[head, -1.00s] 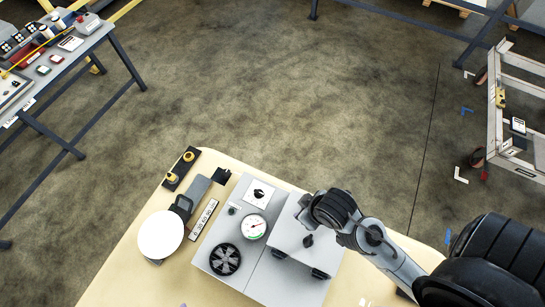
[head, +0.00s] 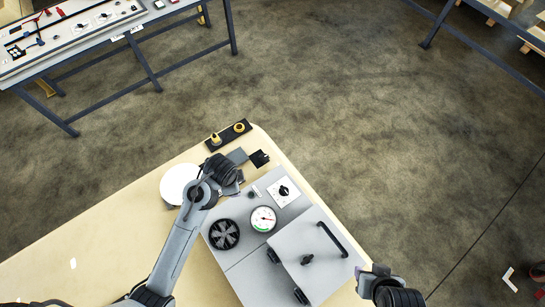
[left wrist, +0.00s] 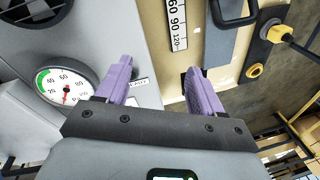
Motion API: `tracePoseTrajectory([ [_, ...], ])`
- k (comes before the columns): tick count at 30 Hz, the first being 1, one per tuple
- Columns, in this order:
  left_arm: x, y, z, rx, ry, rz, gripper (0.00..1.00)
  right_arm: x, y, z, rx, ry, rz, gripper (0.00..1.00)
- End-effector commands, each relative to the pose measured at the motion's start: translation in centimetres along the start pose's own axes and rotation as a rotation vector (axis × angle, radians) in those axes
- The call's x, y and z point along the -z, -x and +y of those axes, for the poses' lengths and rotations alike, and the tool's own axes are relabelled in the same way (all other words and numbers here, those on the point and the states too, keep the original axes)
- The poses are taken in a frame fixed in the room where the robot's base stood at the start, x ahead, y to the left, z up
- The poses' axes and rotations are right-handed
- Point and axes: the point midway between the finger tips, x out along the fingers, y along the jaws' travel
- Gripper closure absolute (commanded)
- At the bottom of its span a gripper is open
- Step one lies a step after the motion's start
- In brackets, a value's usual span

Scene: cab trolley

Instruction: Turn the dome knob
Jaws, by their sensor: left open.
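No knob is labelled dome legibly, so I cannot tell which one is meant. A black knob on a white square plate (head: 284,191) is at the grey panel's far corner. Another black knob (head: 307,260) sits on the raised grey lid. My left gripper (left wrist: 161,68) is open, with purple fingers apart and nothing between them.
A white disc (head: 178,184) and a black strip with yellow buttons (head: 228,135) are beyond. A grey bench (head: 75,45) stands far left; open floor lies between.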

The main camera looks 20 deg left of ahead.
Motion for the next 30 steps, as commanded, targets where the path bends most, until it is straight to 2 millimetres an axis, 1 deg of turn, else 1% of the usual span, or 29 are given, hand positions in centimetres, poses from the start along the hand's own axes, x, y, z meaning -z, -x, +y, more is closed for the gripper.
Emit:
tracePoseTrajectory([
  [1,1.1,-1.0,-1.6,-0.009,-0.084,-0.004,0.33,-0.2,-0.6,0.0,-0.001,0.002,0.000,0.61],
  [5,4.2,-2.8,-5.2,-0.054,-0.370,-0.012,0.33,-0.5,-1.5,0.1,-0.005,0.006,-0.001,0.61],
  [6,5.3,-3.1,-6.3,-0.070,-0.466,-0.011,0.33,-0.6,-1.7,0.1,-0.005,0.006,-0.002,0.61],
  [9,7.7,-3.4,-8.5,-0.108,-0.692,0.001,0.33,-0.8,-2.3,0.1,-0.005,0.007,-0.002,0.61],
  [12,9.8,-3.1,-10.2,-0.137,-0.882,0.017,0.33,-0.9,-2.7,0.1,-0.005,0.006,-0.001,0.61],
  [15,11.3,-2.8,-11.1,-0.159,-1.026,0.034,0.33,-1.0,-3.0,0.1,-0.005,0.006,-0.001,0.61],
  [18,12.2,-2.4,-11.7,-0.173,-1.122,0.045,0.33,-1.1,-3.1,0.0,-0.004,0.005,-0.001,0.61],
  [22,12.8,-2.5,-12.0,-0.182,-1.181,0.053,0.33,-1.1,-3.2,0.0,-0.002,0.003,-0.001,0.61],
  [26,12.8,-3.6,-11.8,-0.185,-1.194,0.054,0.33,-1.1,-3.3,-0.1,0.000,0.000,0.000,0.61],
  [30,12.6,-5.7,-11.4,-0.185,-1.191,0.053,0.33,-1.1,-3.5,-0.2,0.002,-0.002,0.000,0.61],
])
